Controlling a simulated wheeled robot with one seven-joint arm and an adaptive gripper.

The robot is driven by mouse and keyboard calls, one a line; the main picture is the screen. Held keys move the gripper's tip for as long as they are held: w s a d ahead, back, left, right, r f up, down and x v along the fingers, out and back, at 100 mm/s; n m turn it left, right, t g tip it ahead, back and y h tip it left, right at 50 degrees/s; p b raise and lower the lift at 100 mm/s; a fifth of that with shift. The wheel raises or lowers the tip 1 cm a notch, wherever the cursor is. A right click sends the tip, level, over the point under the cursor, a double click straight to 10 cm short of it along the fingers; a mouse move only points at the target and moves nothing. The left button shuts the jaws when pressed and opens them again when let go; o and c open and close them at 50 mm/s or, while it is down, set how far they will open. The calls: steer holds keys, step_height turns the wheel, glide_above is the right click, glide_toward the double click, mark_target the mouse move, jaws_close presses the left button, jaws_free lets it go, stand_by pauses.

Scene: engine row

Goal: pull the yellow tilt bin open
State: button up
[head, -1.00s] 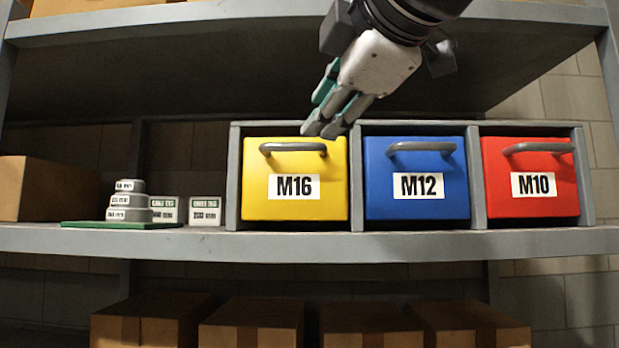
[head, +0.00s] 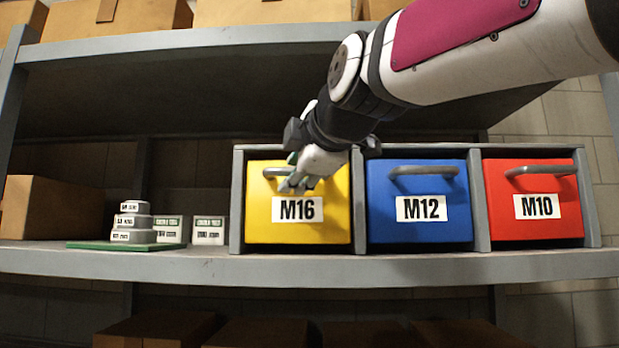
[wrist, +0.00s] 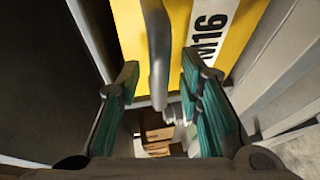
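The yellow tilt bin (head: 300,233), labelled M16, is shut in the grey rack at the left of three bins. Its grey bar handle (head: 279,171) runs across the upper front, partly hidden by my gripper. My gripper (head: 290,186) is in front of that handle in the head view. In the wrist view my gripper (wrist: 163,78) is open, with a teal-padded finger on each side. The handle (wrist: 158,50) reaches into the gap between the fingers, with space visible beside it. The yellow front (wrist: 130,20) is just beyond the fingertips.
The blue M12 bin (head: 420,229) and red M10 bin (head: 535,228) are shut at the right, with my arm above. White labelled pieces on a green mat (head: 88,245), small boxes (head: 209,231) and a brown carton (head: 50,209) stand left on the shelf (head: 400,267).

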steer(key=shift+w, duration=0.2)
jaws_close()
steer(key=shift+s+a+f+b, duration=0.15)
steer(key=shift+f+b, duration=0.1)
steer(key=shift+b, duration=0.4)
steer(key=s+f+n+t+y+b, duration=0.2)
steer(key=s+f+t+b, duration=0.3)
steer(key=b, duration=1.6)
steer(key=shift+s+n, duration=0.3)
steer(key=shift+s, duration=0.3)
steer(key=shift+f+b, duration=0.2)
steer(key=shift+b, duration=0.1)
